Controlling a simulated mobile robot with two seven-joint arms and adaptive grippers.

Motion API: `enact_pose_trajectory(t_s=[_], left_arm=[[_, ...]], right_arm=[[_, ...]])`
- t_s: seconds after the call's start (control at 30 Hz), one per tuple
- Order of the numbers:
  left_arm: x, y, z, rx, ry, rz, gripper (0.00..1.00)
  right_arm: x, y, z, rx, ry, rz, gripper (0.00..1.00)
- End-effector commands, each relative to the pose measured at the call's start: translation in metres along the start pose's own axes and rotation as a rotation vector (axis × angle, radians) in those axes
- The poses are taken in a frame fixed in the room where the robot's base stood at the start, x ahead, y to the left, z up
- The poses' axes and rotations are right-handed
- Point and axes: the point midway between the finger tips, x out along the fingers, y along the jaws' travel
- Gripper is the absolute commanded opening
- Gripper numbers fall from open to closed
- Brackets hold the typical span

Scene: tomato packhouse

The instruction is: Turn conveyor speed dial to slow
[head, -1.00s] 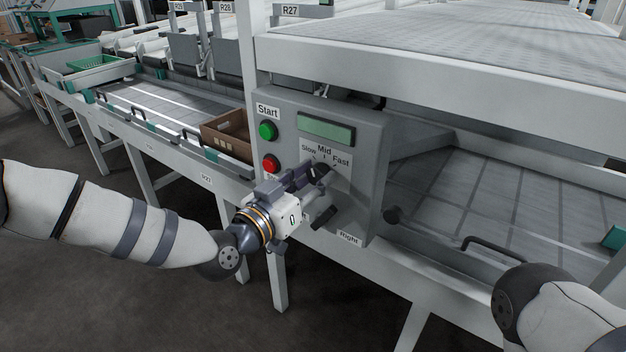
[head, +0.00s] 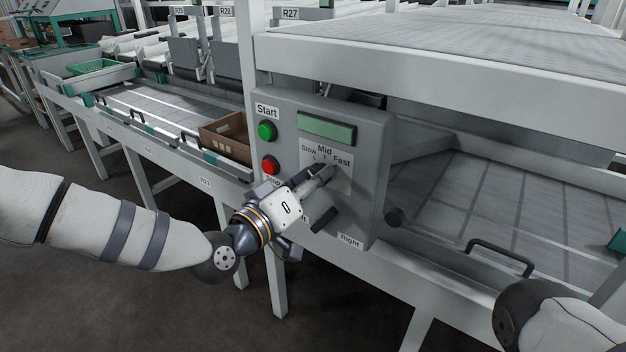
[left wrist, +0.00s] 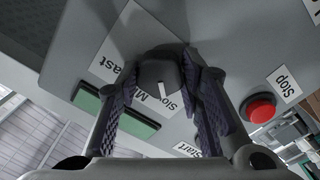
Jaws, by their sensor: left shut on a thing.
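The grey control box (head: 372,150) carries a speed dial with a Slow, Mid, Fast label plate (head: 343,180). In the left wrist view the dark round dial (left wrist: 158,72) sits between the finger pads of my left gripper (left wrist: 166,66), which is shut on it. The dial's white pointer line shows between the Mid and Slow words there; the exact setting is hard to tell. In the head view my left gripper (head: 323,173) reaches up to the dial from the lower left and hides most of it. My right gripper is out of view.
A green start button (head: 267,131) and a red stop button (head: 270,165) sit left of the dial, with a display (head: 327,128) above. A dark lower knob (head: 323,219) is close under my gripper. A cardboard box (head: 226,137) stands on the conveyor behind.

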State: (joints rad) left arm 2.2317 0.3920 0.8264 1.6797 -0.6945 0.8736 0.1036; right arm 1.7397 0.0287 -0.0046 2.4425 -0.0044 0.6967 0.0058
Motion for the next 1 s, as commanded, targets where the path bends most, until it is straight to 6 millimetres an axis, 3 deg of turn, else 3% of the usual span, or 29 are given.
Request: enact_pose_trajectory(t_s=[0.37, 0.4, 0.5, 0.83, 1.0], left_arm=[[-0.001, -0.001, 0.003, -0.009, -0.006, -0.002, 0.06], [-0.001, -0.001, 0.003, -0.009, -0.006, -0.002, 0.36], [-0.001, 0.000, 0.002, -0.008, -0.005, -0.001, 0.54], [-0.006, 0.000, 0.001, -0.006, -0.003, -0.001, 0.54], [-0.045, -0.001, 0.000, -0.009, -0.003, -0.002, 0.54]], right_arm=[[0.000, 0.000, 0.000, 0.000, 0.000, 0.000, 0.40], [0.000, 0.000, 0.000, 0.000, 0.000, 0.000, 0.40], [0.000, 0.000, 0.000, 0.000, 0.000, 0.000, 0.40], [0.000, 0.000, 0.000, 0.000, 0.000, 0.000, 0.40], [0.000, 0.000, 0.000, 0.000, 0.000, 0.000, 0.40]])
